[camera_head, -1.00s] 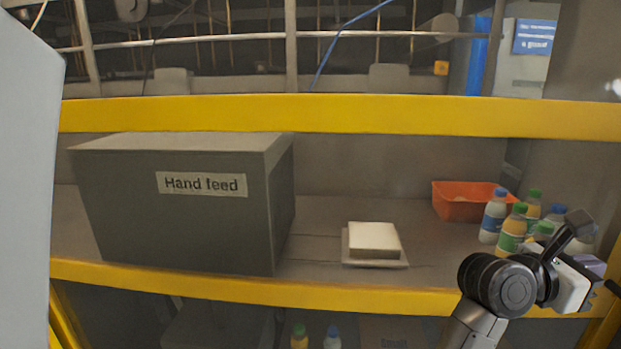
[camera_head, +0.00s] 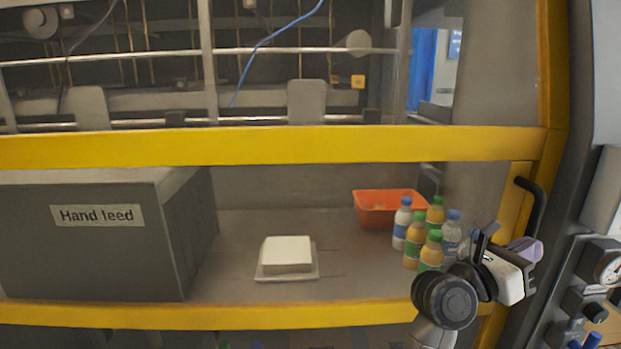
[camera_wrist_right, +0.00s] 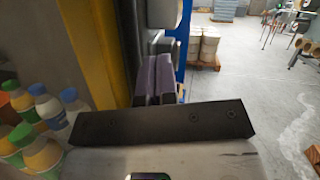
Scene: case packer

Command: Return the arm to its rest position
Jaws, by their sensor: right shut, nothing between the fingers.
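My right gripper (camera_head: 527,249) is at the lower right of the head view, just right of the bottles and in front of the yellow frame. Its lavender fingers lie together in the right wrist view (camera_wrist_right: 153,80), shut with nothing between them. The wrist and forearm come up from the bottom edge. My left gripper and arm are not in view.
Several bottles (camera_head: 412,243) with blue or green caps stand close left of my right gripper, before an orange bin (camera_head: 375,210). A grey "Hand feed" box (camera_head: 95,255), a white block (camera_head: 288,251) and yellow rails (camera_head: 250,147) are further left. A gauge panel (camera_head: 602,270) is at right.

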